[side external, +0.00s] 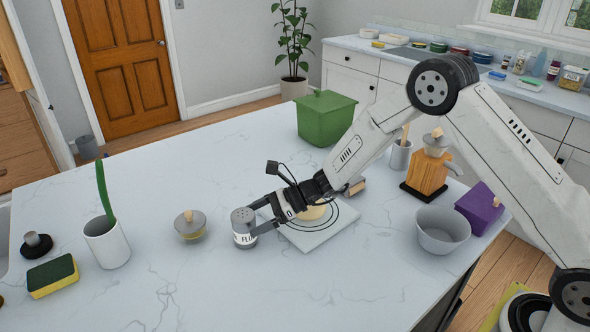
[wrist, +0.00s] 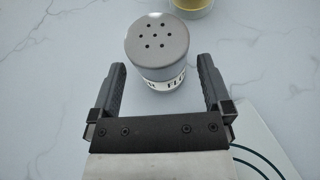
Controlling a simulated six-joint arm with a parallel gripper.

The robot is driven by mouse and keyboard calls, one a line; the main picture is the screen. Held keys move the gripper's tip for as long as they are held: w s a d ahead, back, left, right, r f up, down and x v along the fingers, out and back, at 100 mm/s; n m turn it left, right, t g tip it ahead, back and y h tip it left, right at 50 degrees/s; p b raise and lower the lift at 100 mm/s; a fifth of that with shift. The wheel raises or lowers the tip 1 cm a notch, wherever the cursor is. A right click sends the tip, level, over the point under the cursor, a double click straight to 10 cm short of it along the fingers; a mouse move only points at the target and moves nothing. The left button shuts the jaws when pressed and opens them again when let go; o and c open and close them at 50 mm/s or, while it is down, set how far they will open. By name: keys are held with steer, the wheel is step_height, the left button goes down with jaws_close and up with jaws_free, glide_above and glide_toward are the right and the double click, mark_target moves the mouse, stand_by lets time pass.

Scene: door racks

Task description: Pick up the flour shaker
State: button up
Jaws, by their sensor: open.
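The flour shaker (side external: 243,228) is a small grey and white cylinder with a holed top. It stands upright on the white marble counter. In the wrist view the shaker (wrist: 157,50) is just ahead of the fingertips, with its lower part near the space between them. My gripper (side external: 258,217) is right beside the shaker, low over the counter. In the wrist view my gripper (wrist: 162,70) is open, with one finger on each side and nothing held. I cannot tell whether a finger touches the shaker.
A glass jar with a lid (side external: 190,225) stands just left of the shaker. A white board (side external: 310,236) with dark rings lies under my wrist. A white cup (side external: 106,243) and a sponge (side external: 53,276) are at left. The front counter is clear.

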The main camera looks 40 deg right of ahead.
mark_target(246, 230)
step_height(246, 230, down, 2)
steer(key=shift+f, duration=0.1)
steer(key=shift+x, duration=1)
steer(key=shift+w+a+f, duration=0.2)
steer(key=shift+a+f, duration=0.05)
steer(key=shift+a, duration=0.2)
steer(key=c, duration=1.2)
steer(key=shift+r, duration=0.1)
